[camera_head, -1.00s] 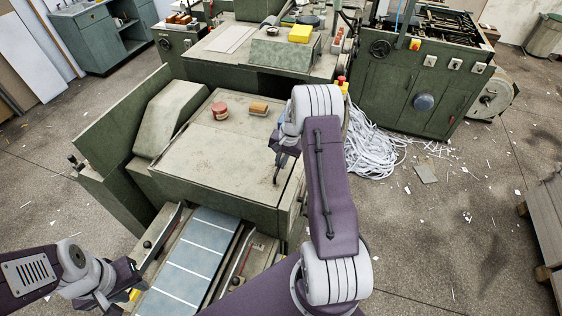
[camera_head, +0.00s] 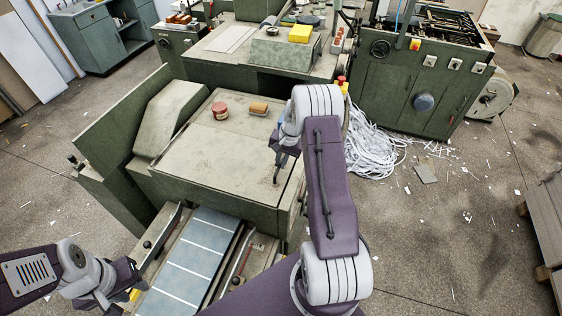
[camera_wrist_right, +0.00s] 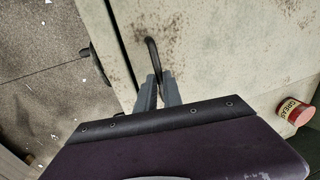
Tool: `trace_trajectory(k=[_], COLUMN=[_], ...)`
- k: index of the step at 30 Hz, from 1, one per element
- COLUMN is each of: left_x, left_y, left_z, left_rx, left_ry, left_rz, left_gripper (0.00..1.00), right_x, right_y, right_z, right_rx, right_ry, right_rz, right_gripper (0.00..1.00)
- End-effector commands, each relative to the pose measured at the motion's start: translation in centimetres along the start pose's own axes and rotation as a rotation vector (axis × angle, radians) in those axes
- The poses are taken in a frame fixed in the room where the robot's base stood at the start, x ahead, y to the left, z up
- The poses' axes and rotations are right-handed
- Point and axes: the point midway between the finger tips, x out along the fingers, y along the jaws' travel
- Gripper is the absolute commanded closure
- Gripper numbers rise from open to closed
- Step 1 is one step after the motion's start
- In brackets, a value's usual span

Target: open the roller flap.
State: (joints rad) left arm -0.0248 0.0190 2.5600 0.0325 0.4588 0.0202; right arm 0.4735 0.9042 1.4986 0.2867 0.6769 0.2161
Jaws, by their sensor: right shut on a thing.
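The roller flap (camera_head: 222,153) is the worn, pale top panel of the green machine in the head view, and it lies flat. Its dark, curved handle (camera_head: 275,176) stands near the panel's right edge. In the right wrist view the handle (camera_wrist_right: 152,52) runs down between the two grey fingers. My right gripper (camera_wrist_right: 160,92) is shut on the handle; in the head view the gripper (camera_head: 281,158) is partly hidden by my right arm. My left gripper (camera_head: 125,299) is low at the left, beside the feed bed, and its fingers are too unclear to read.
The feed bed (camera_head: 195,255) with blue-grey boards lies in front. Paper shreds (camera_head: 370,150) heap on the floor to the right.

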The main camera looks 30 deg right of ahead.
Motion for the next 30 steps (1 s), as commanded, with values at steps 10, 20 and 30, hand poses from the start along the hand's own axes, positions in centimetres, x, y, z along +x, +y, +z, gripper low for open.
trace_trajectory(k=[10,20,30], left_x=[-0.3,-5.2,-12.3], left_y=[0.0,0.1,0.2], left_z=[0.0,-0.5,-1.3], left_rx=[0.0,0.0,0.0], left_ry=[0.0,0.0,0.0], left_rz=[0.0,0.0,0.0], left_gripper=[0.68,0.68,0.68], right_x=[-0.5,-7.8,-18.2], right_y=[-0.2,-3.2,-10.7], right_z=[-0.2,-0.3,-0.1], right_rx=[-0.001,-0.003,-0.004], right_ry=[0.008,0.012,0.008], right_rz=[-0.003,-0.006,-0.009], right_gripper=[1.0,1.0,1.0])
